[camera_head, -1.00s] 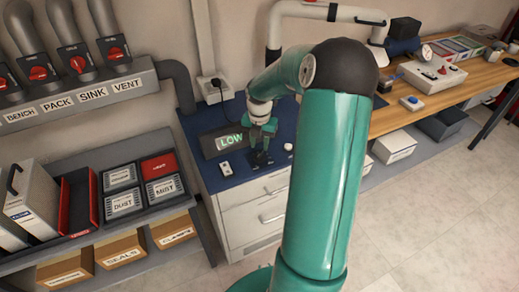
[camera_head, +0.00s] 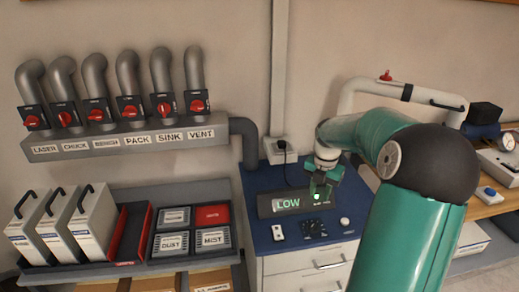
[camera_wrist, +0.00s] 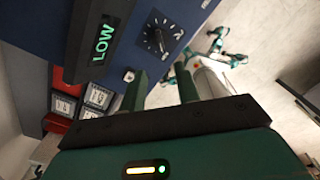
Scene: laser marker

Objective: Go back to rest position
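My gripper (camera_head: 322,192) is above the blue-topped cabinet (camera_head: 262,236), in front of the right end of the LOW display (camera_head: 287,203). In the wrist view my gripper (camera_wrist: 162,82) shows two green fingers apart with nothing between them. A black dial (camera_head: 314,229) sits on the cabinet top below it, apart from the fingers. The dial also shows in the wrist view (camera_wrist: 158,42), beside the LOW display (camera_wrist: 104,38). A green light shows at the display's right end. My arm reaches in from the lower right, with its elbow raised.
A duct (camera_head: 125,144) with several red-handled valves runs along the wall at left. Below it a shelf holds white binders (camera_head: 88,228), a red tray (camera_head: 130,235) and labelled boxes. A pipe (camera_head: 352,92) and a wooden bench (camera_head: 494,208) are at right.

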